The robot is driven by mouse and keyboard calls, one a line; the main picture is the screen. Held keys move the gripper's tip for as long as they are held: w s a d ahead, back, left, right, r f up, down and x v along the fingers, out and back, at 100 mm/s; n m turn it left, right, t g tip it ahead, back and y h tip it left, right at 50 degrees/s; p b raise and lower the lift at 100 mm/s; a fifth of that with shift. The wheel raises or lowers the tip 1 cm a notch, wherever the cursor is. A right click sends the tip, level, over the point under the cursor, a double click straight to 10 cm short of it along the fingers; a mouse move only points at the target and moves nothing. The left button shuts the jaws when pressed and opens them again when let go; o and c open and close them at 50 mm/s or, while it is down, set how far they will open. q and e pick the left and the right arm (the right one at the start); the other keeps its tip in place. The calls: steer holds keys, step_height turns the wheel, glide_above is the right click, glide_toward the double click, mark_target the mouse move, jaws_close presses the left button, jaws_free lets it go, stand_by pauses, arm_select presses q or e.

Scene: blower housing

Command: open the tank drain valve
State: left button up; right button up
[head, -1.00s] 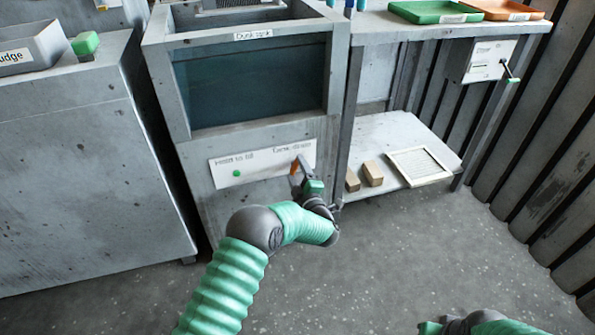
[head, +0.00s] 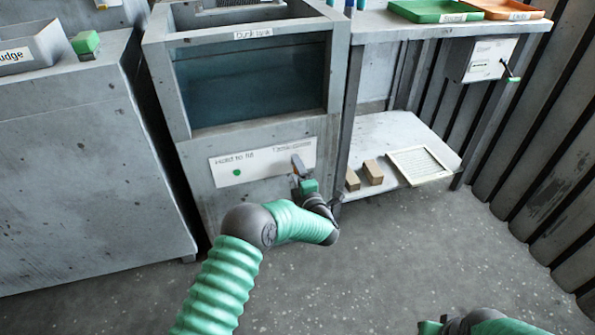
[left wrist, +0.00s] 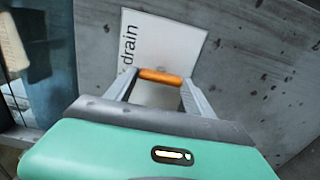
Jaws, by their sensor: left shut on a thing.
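The drain valve's orange handle (left wrist: 160,76) lies between the fingers of my left gripper (left wrist: 158,88) in the left wrist view, beside a white panel lettered "drain" (left wrist: 160,45). In the head view my left gripper (head: 298,168) is at the right part of the white label panel (head: 262,163) on the tank front and hides most of the handle. The gripper is shut on the handle. The dunk tank (head: 160,75) has a window with dark teal water (head: 250,98). Only part of my right arm shows at the bottom right; its gripper is out of view.
A green button (head: 237,173) sits on the label's left side, under "Hold to fill". A bench (head: 400,28) stands right of the tank, with wooden blocks (head: 373,172) and a framed filter (head: 419,166) on its lower shelf. A grey cabinet (head: 85,160) stands left. The floor in front is clear.

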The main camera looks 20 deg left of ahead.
arm_select(q)
steer(key=shift+s+f, duration=0.1)
steer(key=shift+f, duration=0.25)
steer(key=o, duration=1.3)
steer(key=shift+o, duration=0.4)
steer(key=shift+r, duration=0.15)
steer(key=p+v, duration=0.7)
steer(key=v, duration=0.9)
steer(key=shift+s+d+p, duration=0.25)
steer(key=shift+s+p, duration=0.05)
